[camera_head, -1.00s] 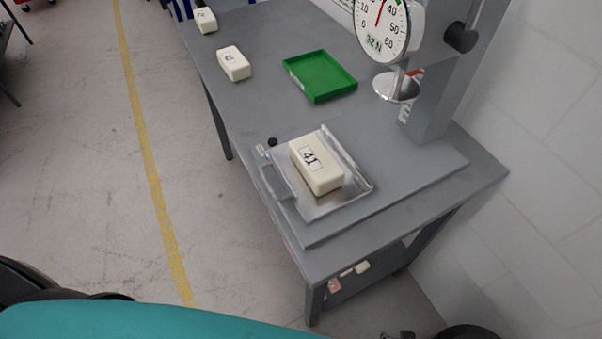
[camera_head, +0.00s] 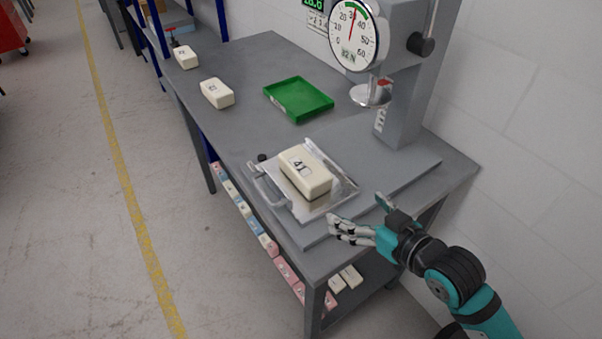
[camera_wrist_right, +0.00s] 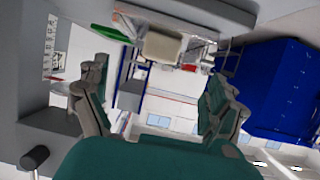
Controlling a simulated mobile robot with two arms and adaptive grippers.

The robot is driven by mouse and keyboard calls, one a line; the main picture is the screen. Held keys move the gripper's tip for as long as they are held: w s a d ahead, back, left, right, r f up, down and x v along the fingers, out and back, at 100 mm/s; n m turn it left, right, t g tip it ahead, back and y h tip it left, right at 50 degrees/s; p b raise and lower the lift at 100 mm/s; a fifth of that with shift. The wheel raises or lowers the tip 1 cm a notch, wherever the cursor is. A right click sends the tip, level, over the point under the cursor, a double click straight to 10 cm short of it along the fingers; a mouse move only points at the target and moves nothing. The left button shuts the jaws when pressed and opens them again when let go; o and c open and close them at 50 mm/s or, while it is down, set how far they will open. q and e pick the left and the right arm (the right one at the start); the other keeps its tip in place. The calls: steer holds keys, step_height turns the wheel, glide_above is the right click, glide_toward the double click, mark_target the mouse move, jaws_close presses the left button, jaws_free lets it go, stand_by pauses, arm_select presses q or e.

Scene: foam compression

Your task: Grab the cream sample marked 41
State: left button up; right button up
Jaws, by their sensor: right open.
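The cream sample marked 41 (camera_head: 306,173) lies on the metal tray (camera_head: 338,195) of the press, its number facing up. A cream block (camera_wrist_right: 162,48), seemingly this sample, shows beyond the fingers in the right wrist view. My right gripper (camera_head: 356,217) is open and empty, near the table's front edge, to the lower right of the tray and apart from the sample. Its two spread fingers also frame the right wrist view (camera_wrist_right: 155,100). My left gripper is not in view.
The press with its dial gauge (camera_head: 355,35) and round metal plate (camera_head: 370,95) stands behind the tray. A green tray (camera_head: 318,95) and two other cream blocks (camera_head: 217,93) (camera_head: 181,57) are on the table. Pink, blue and cream blocks (camera_head: 286,270) sit on the lower shelf.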

mark_target(316, 175)
steer(key=shift+y, duration=0.4)
steer(key=x, duration=0.4)
steer(key=r+p+x, duration=0.1)
steer(key=x, duration=0.3)
steer(key=a+r+p+x, duration=0.1)
steer(key=x, duration=0.3)
steer(key=shift+w+r, duration=0.2)
steer(key=shift+r, duration=0.05)
steer(key=p+x, duration=0.1)
steer(key=x, duration=0.3)
steer(key=shift+w+d+f+p, duration=0.15)
steer(key=shift+w+d+p, duration=0.05)
steer(key=shift+w+p, duration=0.25)
steer(key=shift+w+a+f, duration=0.15)
steer(key=shift+w+a, duration=0.1)
steer(key=shift+w, duration=0.05)
steer(key=shift+s+d, duration=0.1)
steer(key=c, duration=0.8)
